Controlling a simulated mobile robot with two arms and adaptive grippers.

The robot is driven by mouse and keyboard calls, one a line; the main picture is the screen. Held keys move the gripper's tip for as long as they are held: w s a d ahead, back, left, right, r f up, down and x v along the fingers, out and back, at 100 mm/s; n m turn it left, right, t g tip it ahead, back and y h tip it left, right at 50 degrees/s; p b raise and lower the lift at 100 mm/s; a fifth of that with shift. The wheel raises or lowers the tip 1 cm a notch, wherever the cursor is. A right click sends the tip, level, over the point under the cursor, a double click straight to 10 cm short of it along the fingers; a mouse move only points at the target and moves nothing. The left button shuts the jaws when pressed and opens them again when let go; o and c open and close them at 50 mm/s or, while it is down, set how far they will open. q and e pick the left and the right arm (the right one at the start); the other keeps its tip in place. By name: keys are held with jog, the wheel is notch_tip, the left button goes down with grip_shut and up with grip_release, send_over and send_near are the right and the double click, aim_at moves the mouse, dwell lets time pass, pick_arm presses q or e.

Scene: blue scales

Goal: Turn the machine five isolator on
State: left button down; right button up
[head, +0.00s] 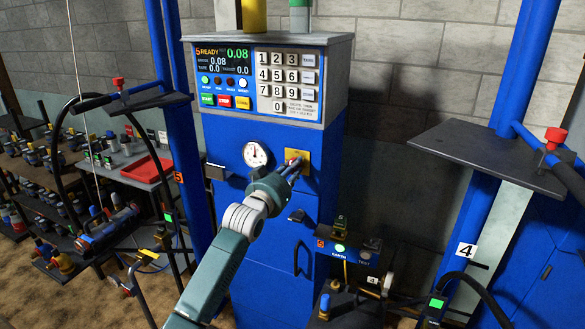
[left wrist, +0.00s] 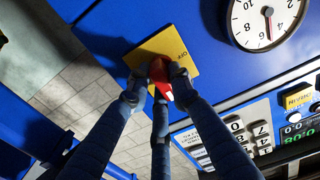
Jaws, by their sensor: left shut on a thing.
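The blue machine cabinet (head: 265,145) stands in the middle of the head view, with "5 READY" on its display (head: 222,60). Its isolator is a yellow plate (head: 303,157) with a red knob (head: 294,155), right of the round dial. In the left wrist view the plate (left wrist: 150,48) shows the word OFF at its right edge, and the red knob (left wrist: 160,76) has a white tip pointing down in the picture. My left gripper (head: 291,168) is shut on the red knob, its fingers around it. The fingers hide part of the plate. My right gripper is not in view.
The keypad (head: 287,78) and coloured buttons (head: 224,100) sit above the isolator. The white dial (head: 255,154) is just left of it. A black handle (head: 297,215) juts out below. A dark shelf (head: 487,155) stands at the right, and a bench of parts (head: 75,160) at the left.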

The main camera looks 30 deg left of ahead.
pick_arm(q)
jog(key=shift+a+r, duration=0.1)
jog(key=shift+r, duration=0.4)
jog(key=c, duration=1.9)
grip_release()
jog(key=o, duration=0.4)
jog(key=shift+w+f, duration=0.15)
jog(key=shift+c, duration=0.2)
jog(key=shift+w+f, duration=0.15)
jog(key=shift+f, duration=0.1)
jog(key=s, duration=1.2)
jog(key=shift+d, duration=0.45)
